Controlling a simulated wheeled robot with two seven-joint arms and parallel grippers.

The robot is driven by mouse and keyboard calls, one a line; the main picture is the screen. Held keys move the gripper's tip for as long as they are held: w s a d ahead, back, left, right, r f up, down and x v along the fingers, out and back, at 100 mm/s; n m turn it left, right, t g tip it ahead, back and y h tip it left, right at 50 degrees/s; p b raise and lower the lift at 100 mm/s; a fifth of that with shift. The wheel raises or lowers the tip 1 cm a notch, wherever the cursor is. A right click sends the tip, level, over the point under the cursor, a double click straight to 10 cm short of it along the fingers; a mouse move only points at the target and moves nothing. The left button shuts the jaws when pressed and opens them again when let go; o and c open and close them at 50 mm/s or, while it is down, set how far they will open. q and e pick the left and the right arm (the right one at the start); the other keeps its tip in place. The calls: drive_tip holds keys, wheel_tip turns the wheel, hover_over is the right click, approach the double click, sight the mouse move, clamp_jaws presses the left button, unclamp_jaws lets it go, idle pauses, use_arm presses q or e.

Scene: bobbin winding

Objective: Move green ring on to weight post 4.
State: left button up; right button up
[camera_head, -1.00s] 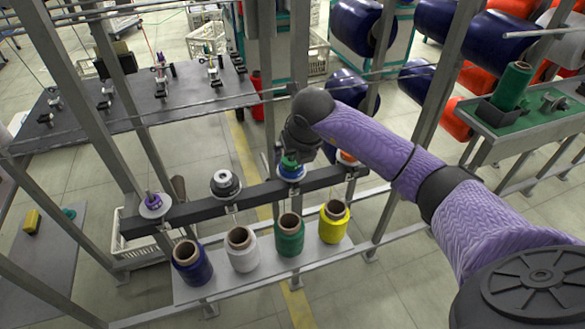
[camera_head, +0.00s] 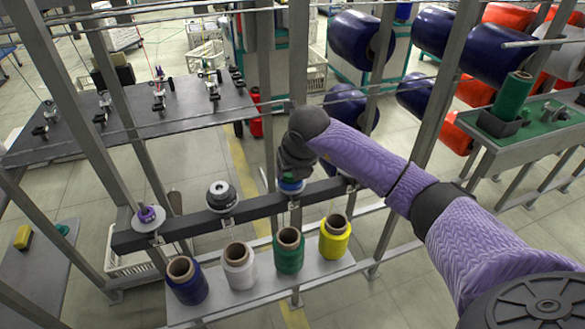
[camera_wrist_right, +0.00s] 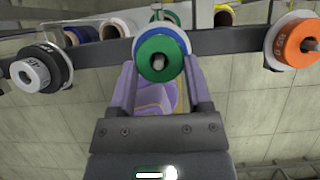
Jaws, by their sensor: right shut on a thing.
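The green ring (camera_wrist_right: 150,66) is around the tip of a metal post, in front of a blue and white disc (camera_wrist_right: 183,45), in the right wrist view. My right gripper (camera_wrist_right: 160,75) is shut on the green ring, a finger at each side. In the head view this gripper (camera_head: 291,172) points down over the third post from the left, hiding most of the ring. An orange ring (camera_wrist_right: 300,43) sits on the rightmost post in the wrist view; in the head view my right arm mostly hides that post. My left gripper is not in view.
A dark beam (camera_head: 262,206) carries the posts. Other posts hold a black and white ring (camera_head: 221,195) and a purple ring (camera_head: 147,215). Blue, white, green and yellow spools (camera_head: 335,238) stand on a shelf in front of the beam. Metal uprights (camera_head: 300,60) stand close by.

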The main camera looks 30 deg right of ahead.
clamp_jaws()
drive_tip(key=shift+r+p, duration=1.75)
drive_tip(key=shift+r, duration=0.45)
drive_tip(key=shift+f, duration=0.1)
